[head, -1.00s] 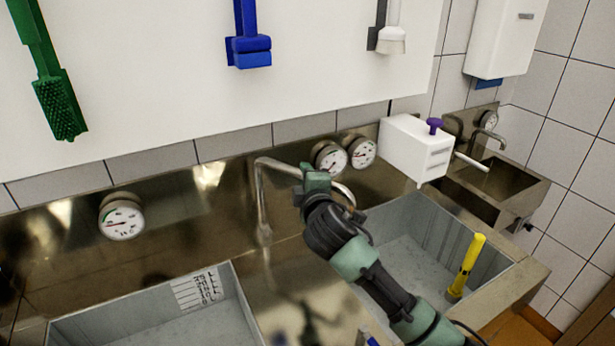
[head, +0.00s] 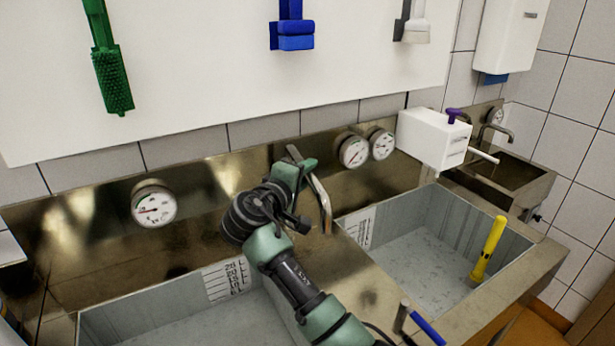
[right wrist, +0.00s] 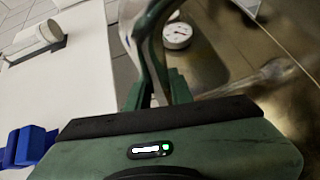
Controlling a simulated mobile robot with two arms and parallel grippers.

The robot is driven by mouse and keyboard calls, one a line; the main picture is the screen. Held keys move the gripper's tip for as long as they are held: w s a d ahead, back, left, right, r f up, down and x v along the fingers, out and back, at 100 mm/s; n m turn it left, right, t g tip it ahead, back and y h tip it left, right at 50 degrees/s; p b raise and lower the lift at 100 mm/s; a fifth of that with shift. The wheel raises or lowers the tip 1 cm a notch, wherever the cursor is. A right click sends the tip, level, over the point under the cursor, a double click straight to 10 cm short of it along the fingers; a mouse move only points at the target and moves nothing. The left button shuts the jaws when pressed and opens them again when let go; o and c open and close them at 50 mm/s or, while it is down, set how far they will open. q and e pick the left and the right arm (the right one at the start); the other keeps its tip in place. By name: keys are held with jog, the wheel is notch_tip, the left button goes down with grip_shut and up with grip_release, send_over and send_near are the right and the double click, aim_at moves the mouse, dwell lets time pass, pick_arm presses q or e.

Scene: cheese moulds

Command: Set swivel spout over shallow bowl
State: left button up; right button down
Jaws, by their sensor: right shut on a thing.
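The swivel spout (head: 322,205) is a bent metal tube between the two sink bowls. My right gripper (head: 296,172) is shut on it near its upper bend. In the head view its downturned end hangs just right of my gripper, in front of the steel backsplash, near the divider; my arm hides its riser. In the right wrist view my green fingers (right wrist: 157,88) close around the tube. The left bowl (head: 170,318) is grey and partly behind my right arm. The right bowl (head: 410,250) is grey and open. My left gripper is out of view.
Gauges (head: 153,205) sit on the backsplash. A white box with a purple knob (head: 432,138) is mounted at the right. A blue-handled lever (head: 427,328) is at the front. Brushes (head: 112,75) hang above.

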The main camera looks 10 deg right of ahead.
jog(key=shift+a+f, duration=0.1)
dwell(0.4)
jog(key=c, duration=1.3)
grip_release()
jog(key=shift+o, duration=0.2)
